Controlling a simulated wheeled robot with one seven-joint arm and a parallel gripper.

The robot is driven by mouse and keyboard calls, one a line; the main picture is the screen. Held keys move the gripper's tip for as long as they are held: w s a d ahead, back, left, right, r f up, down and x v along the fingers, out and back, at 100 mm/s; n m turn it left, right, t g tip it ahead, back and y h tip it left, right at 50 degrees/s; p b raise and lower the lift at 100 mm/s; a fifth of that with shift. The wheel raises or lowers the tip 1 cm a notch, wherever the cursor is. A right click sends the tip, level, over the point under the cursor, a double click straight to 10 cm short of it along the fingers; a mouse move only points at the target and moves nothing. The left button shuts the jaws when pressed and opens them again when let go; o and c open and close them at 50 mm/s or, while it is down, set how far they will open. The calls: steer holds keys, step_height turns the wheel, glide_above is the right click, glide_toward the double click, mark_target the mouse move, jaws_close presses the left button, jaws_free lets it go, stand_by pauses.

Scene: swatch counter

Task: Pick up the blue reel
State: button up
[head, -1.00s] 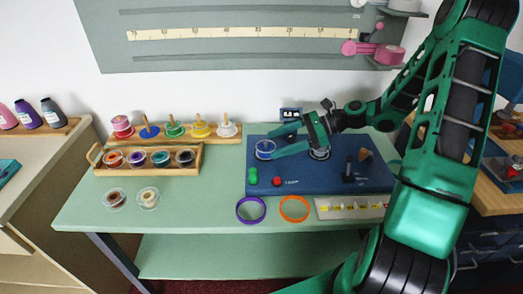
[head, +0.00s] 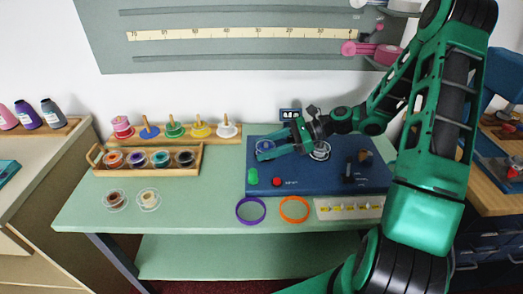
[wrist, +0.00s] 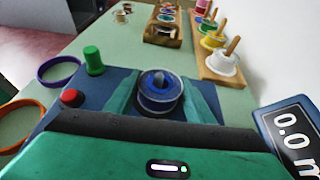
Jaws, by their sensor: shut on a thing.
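The blue reel (wrist: 160,92) has clear flanges and a dark blue winding, and it sits between my two fingers in the wrist view. In the head view the reel (head: 265,146) is partly covered by the fingers, at the left part of the blue board (head: 320,184). My gripper (head: 268,150) is shut on the reel from the right. In the wrist view my gripper (wrist: 160,100) has a green finger on each side of it. The reel appears at or just above the board; I cannot tell if it touches.
A green knob (head: 253,177) and a red button (head: 277,182) stand on the board near the reel. Purple (head: 251,210) and orange (head: 294,209) rings lie in front. A wooden tray of several reels (head: 148,171) is to the left. A small display (head: 291,115) stands behind.

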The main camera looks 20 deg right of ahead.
steer(key=shift+r, duration=0.1)
step_height(320, 180, up, 18)
stand_by(0.6)
